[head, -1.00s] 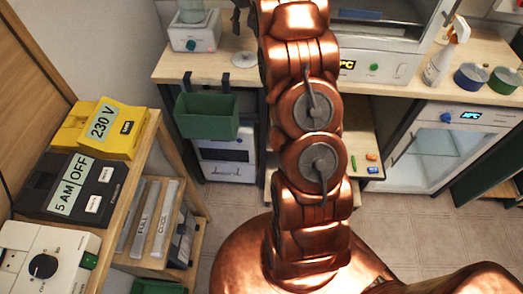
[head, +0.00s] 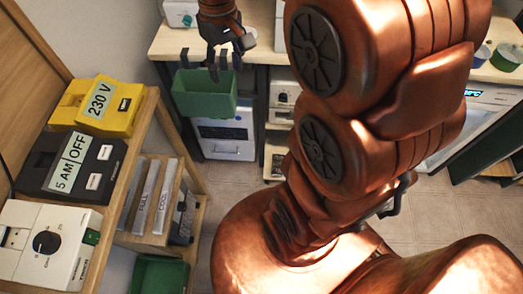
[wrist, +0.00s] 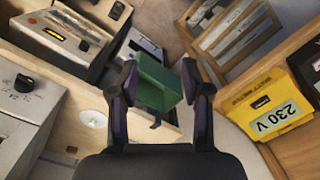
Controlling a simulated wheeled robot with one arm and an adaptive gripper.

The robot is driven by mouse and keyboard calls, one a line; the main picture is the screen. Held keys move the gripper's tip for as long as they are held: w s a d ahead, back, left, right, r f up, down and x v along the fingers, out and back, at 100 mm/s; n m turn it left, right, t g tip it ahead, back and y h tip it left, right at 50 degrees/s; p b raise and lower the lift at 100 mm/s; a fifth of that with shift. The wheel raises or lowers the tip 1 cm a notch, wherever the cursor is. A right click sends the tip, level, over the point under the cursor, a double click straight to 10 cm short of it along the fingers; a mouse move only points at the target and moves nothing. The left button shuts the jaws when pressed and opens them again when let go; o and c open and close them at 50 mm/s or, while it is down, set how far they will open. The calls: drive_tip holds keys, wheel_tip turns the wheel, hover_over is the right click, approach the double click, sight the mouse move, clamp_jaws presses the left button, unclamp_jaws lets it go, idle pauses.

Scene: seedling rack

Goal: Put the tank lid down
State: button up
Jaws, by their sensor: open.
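A small white round disc with a knob, which looks like the tank lid (wrist: 91,118), lies flat on the wooden bench in the wrist view. My gripper (head: 226,72) is open and empty, over the front edge of the bench at the green hanging bin. In the wrist view my gripper (wrist: 163,84) has its fingers spread, with the bin behind the gap and the disc outside them to the left. No tank is clearly seen.
The green bin (head: 205,106) hangs on the bench (head: 168,42) front. A wooden shelf at left carries a yellow 230 V box (head: 97,106), a black timer box (head: 68,163) and a white dial unit (head: 45,243). Tiled floor (head: 440,215) is free at right.

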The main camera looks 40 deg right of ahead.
drive_tip(key=s+a+f, duration=0.2)
drive_tip(key=s, duration=0.7)
drive_tip(key=s+a+f+g, duration=0.1)
drive_tip(key=s+a+f, duration=0.2)
drive_tip(key=s, duration=0.7)
drive_tip(key=shift+s+f, duration=0.2)
drive_tip(key=shift+f, duration=0.05)
